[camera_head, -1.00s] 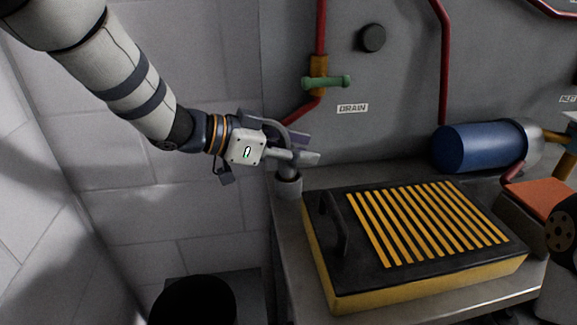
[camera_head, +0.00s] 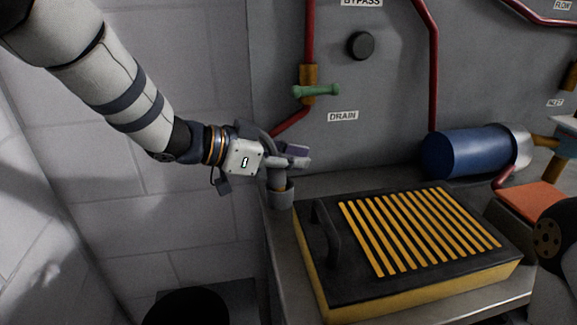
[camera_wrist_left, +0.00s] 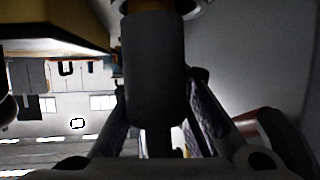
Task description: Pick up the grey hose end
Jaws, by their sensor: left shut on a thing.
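The grey hose end (camera_head: 278,181) is a short upright cylinder at the left back corner of the bench, in or on a wider grey cup-like base (camera_head: 281,197). My left gripper (camera_head: 284,161) is shut on its upper part, coming from the left. In the left wrist view the hose end is a dark grey cylinder (camera_wrist_left: 155,70) between the two fingers of my left gripper (camera_wrist_left: 160,115). The fingers hide part of it in the head view. I cannot tell whether it is lifted from its base. My right gripper is not in view.
A yellow and black slatted box (camera_head: 410,235) with a black handle stands close right of the hose end. A blue cylinder (camera_head: 465,153) lies behind it. A green valve handle (camera_head: 316,91) and red pipes are on the wall above. A dark round bin (camera_head: 188,307) is below left.

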